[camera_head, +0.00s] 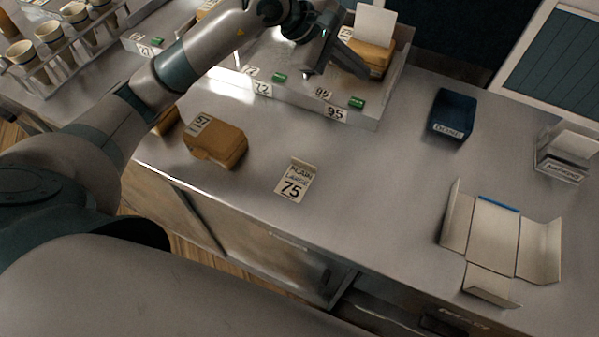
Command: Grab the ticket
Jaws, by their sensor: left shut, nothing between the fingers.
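A white ticket card (295,182) reading "PLAIN LARGE 75" lies on the steel counter near its front edge, apart from other things. My left gripper (336,62) is at the top middle, over the steel tray with the numbered labels. It is shut and empty, beyond the ticket and up and to the right of it in the picture. A blank white paper (375,24) stands upright at a brown box (369,58) just right of the gripper. My right gripper is not in view.
A brown box marked 57 (218,144) sits left of the ticket. The steel tray (372,122) holds number labels and green pieces. A dark blue box (452,114), an unfolded carton (493,236) and a card holder (566,160) stand right. The counter around the ticket is clear.

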